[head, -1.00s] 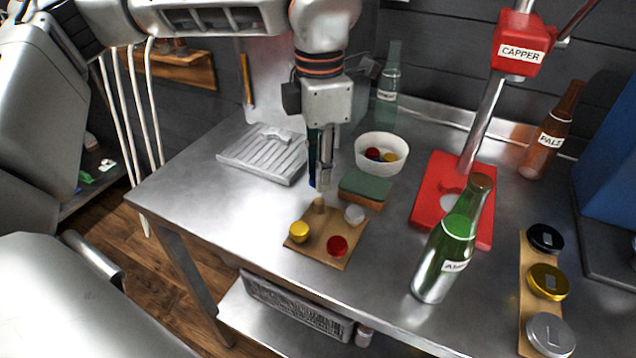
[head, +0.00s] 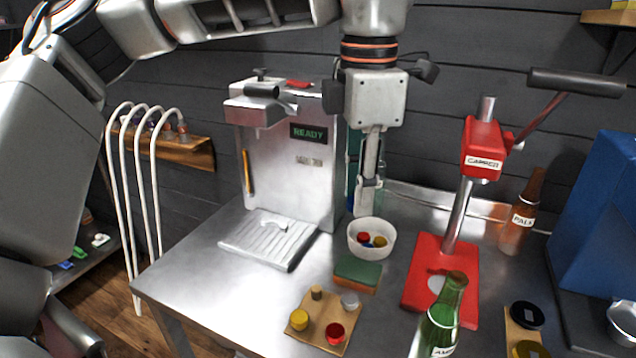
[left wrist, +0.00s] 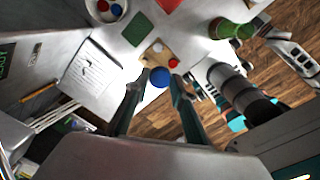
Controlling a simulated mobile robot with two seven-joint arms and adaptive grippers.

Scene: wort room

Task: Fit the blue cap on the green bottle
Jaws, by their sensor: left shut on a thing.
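The green bottle (head: 444,315) stands upright at the table's front, its lower part cut off by the head view's edge. It also shows at the top of the left wrist view (left wrist: 229,29). My left gripper (head: 366,206) points down, raised above the table and away from the bottle. In the left wrist view its fingers (left wrist: 160,82) are shut on the blue cap (left wrist: 160,77). In the head view the cap cannot be made out clearly at the fingertips.
A wooden board (head: 318,328) holds yellow, red, white and brown pieces. Behind it are a green-topped sponge (head: 358,273) and a white bowl (head: 371,239) of caps. The red capper (head: 440,262) stands behind the bottle. A brown bottle (head: 520,222) is farther right.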

